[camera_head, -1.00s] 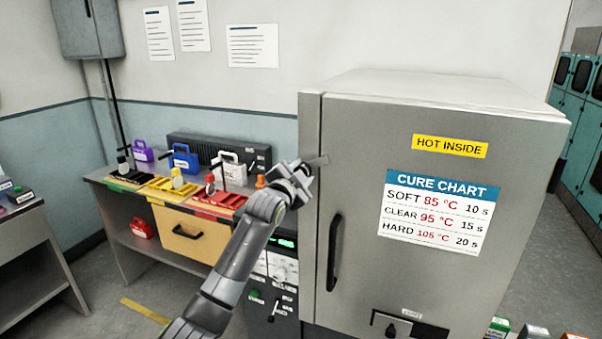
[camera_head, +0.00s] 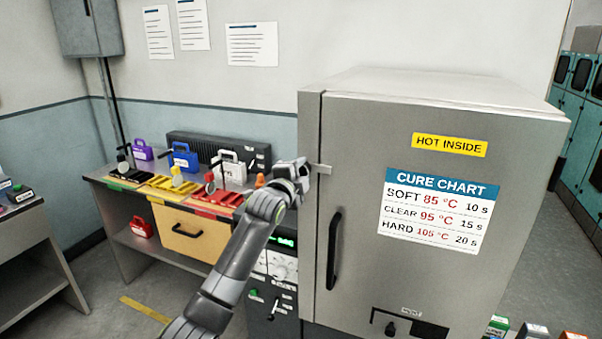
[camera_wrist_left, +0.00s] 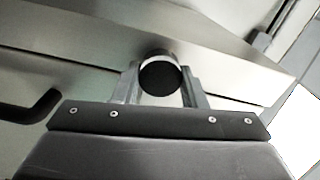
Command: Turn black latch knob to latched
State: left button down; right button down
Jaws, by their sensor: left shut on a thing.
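The black latch knob (camera_wrist_left: 160,77) is a round black disc with a metal rim, seen end-on in the left wrist view. It sits between the two fingers of my left gripper (camera_head: 303,172), which is shut on it. In the head view the gripper is at the left edge of the grey oven door (camera_head: 395,285) and hides the knob. A small metal latch plate (camera_head: 323,169) sticks out to the right of the gripper, roughly level, across the door's edge. My right gripper is not in view.
A black door handle (camera_head: 334,250) stands below and right of the gripper. A control panel (camera_head: 283,268) is under my left arm.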

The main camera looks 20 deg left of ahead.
pick_arm(q)
jog(key=shift+f, duration=0.1)
jog(key=c, duration=0.9)
grip_release()
jog(key=s+b, duration=0.4)
jog(key=s, duration=1.3)
jog(key=shift+s+a, duration=0.2)
jog(key=shift+a, duration=0.1)
